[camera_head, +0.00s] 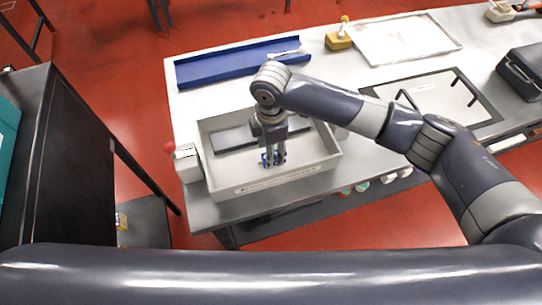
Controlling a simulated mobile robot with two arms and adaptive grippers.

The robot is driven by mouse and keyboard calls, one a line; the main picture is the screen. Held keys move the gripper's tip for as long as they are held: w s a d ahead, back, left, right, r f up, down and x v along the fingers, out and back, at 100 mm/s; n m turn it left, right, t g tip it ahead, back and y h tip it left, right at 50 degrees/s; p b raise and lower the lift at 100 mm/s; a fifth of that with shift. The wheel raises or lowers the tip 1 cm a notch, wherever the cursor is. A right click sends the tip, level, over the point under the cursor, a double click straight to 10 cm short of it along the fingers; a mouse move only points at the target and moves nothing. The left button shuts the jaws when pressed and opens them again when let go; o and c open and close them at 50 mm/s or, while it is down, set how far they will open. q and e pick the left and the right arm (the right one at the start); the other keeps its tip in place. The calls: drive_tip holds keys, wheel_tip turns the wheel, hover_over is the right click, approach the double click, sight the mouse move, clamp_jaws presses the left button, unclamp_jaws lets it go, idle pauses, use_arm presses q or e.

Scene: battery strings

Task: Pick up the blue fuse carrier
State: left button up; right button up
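A small blue thing, which looks like the blue fuse carrier (264,160), shows at the fingertips of my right gripper (273,158). The gripper points down into a grey open tray (320,163) near the left end of the table. The fingers partly cover the blue thing. I cannot tell whether they are closed on it, or whether it touches the tray floor. My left gripper is out of view.
A dark flat piece (232,138) lies in the tray. A box with a red knob (187,162) stands left of it. A long blue channel (225,68) lies behind, with a yellow block (338,41), a framed plate (405,38) and a black case (524,72) farther right.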

drive_tip(key=f, duration=0.2)
drive_tip(key=f+p, duration=0.1)
drive_tip(key=f, duration=0.1)
drive_tip(key=shift+w+f, duration=0.1)
drive_tip(key=shift+w, duration=0.2)
drive_tip(key=shift+f, duration=0.15)
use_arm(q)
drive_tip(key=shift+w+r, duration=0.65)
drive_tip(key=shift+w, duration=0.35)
use_arm(e)
clamp_jaws()
